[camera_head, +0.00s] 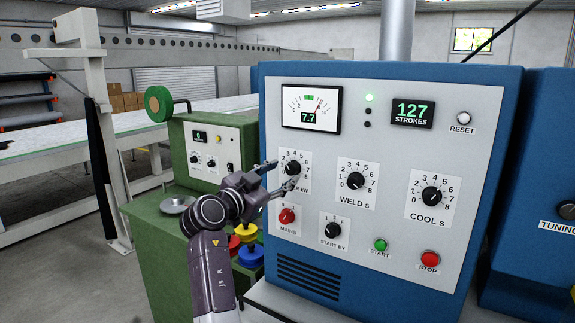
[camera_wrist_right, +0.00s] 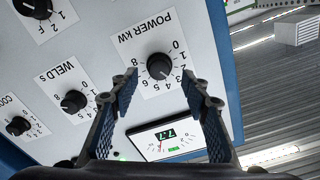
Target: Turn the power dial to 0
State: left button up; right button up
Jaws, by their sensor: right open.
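The power dial (camera_head: 293,168) is a black round knob on a white plate marked 0 to 8, at the upper left of the blue welder's grey panel. In the wrist view the dial (camera_wrist_right: 159,66) shows upside down, its white mark seeming to point around 4 to 5. My right gripper (camera_head: 281,175) is open in front of the dial. In the wrist view its fingertips (camera_wrist_right: 159,80) stand one on each side of the knob, apart from it, with nothing held. Part of the plate's lettering is hidden by the gripper in the head view. My left gripper is not in view.
A meter (camera_head: 311,109) above reads 7.7. The weld dial (camera_head: 355,180) and cool dial (camera_head: 431,194) are to the right. The red mains knob (camera_head: 287,216) and start-by switch (camera_head: 332,230) sit below. A green machine (camera_head: 166,239) stands at left.

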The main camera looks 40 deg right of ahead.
aim_at(289, 170)
jog(key=p+x, duration=0.1)
jog(key=x, duration=0.2)
jog(key=shift+d, duration=0.25)
jog(key=shift+w, duration=0.1)
jog(key=shift+a, duration=0.1)
